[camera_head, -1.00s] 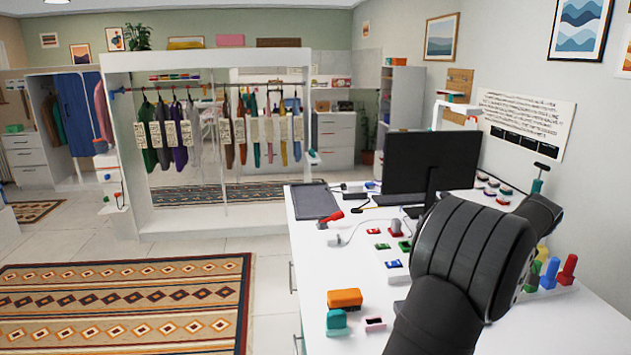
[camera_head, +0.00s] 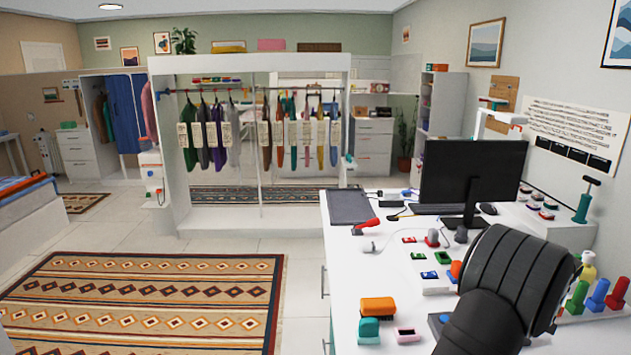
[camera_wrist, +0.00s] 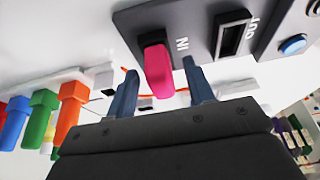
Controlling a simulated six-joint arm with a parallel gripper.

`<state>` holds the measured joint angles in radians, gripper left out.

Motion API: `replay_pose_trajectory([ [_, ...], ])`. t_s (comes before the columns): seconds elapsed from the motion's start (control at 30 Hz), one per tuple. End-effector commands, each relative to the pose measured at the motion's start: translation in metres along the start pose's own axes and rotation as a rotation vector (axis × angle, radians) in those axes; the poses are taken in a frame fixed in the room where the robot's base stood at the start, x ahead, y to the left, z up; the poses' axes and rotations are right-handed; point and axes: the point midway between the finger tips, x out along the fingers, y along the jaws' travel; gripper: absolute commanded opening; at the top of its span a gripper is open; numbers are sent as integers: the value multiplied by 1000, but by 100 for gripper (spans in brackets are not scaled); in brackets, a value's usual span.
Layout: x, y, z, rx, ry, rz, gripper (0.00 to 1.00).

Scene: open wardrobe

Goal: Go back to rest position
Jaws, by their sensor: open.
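In the wrist view, the two blue-grey fingers of my gripper (camera_wrist: 159,68) are spread apart and hold nothing. A pink block (camera_wrist: 157,72) sticks out of a slot marked IN on a grey panel (camera_wrist: 208,18). It shows between the fingertips, and I see a gap on both sides. A second slot, marked OUT, and a blue button (camera_wrist: 292,44) are to its right. In the head view, my dark arm (camera_head: 515,275) is bent over the right part of the white desk (camera_head: 350,275). The gripper is hidden there.
A monitor (camera_head: 470,180) stands behind the arm. An orange block (camera_head: 377,307) and a teal piece (camera_head: 368,330) lie left of it. Several coloured pegs (camera_head: 597,295) stand on the right. The open wardrobe (camera_head: 165,110) is across the room; the patterned rug (camera_head: 150,290) is clear.

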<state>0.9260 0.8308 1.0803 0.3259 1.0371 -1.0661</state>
Motion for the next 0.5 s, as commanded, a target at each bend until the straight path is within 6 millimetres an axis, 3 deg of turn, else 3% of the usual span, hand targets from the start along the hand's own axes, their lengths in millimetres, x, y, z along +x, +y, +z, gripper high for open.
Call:
replay_pose_trajectory([
  [0.27, -11, 0, 1, 0, 0, 0, 48],
  [0.5, -54, 1, 1, 0, 1, 3, 48],
])
